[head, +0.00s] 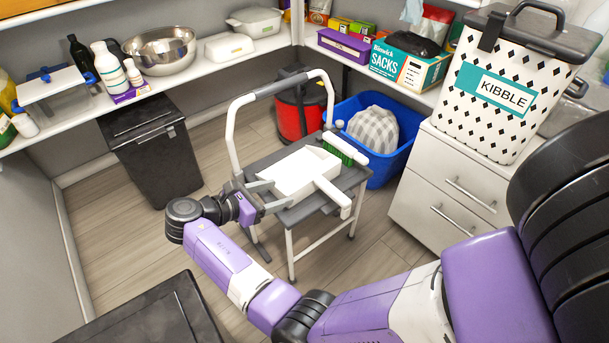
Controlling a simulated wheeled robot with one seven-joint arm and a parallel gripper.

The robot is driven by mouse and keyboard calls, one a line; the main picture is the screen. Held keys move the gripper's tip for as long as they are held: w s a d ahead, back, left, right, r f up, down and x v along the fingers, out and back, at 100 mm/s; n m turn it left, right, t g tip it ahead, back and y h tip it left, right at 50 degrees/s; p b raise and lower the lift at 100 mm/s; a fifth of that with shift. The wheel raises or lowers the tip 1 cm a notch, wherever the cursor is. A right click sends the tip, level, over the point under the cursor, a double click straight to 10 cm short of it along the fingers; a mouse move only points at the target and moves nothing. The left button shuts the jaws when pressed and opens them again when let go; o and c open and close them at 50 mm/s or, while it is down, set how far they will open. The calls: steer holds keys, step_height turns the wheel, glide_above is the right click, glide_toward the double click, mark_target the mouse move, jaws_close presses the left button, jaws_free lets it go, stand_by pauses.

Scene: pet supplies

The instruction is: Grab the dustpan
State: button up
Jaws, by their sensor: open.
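The white dustpan (301,170) lies on the grey top of a step stool (299,210), with its handle (333,196) pointing toward the lower right. My gripper (278,194) is open at the left front of the dustpan, over the stool's edge. Its fingers point right toward the pan, and the space between them looks empty. I cannot tell whether a fingertip touches the pan. A white brush with green bristles (340,150) lies just behind the dustpan on the stool.
The stool's raised white and grey rail (232,130) stands left of and behind the dustpan. A black bin (155,160) stands left. White drawers (456,195) stand right. Floor shows around the stool.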

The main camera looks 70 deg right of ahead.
mark_target(298, 182)
steer(key=shift+d+f, duration=0.1)
steer(key=shift+d, duration=0.1)
steer(key=shift+b+x, duration=0.4)
steer(key=shift+x, duration=0.45)
steer(key=b+x, duration=0.1)
steer(key=x, duration=0.3)
steer(key=b+x, duration=0.1)
steer(key=shift+w+d+b, duration=0.1)
steer(key=shift+d+b, duration=0.25)
steer(key=shift+d, duration=0.25)
steer(key=shift+r, duration=0.2)
jaws_close()
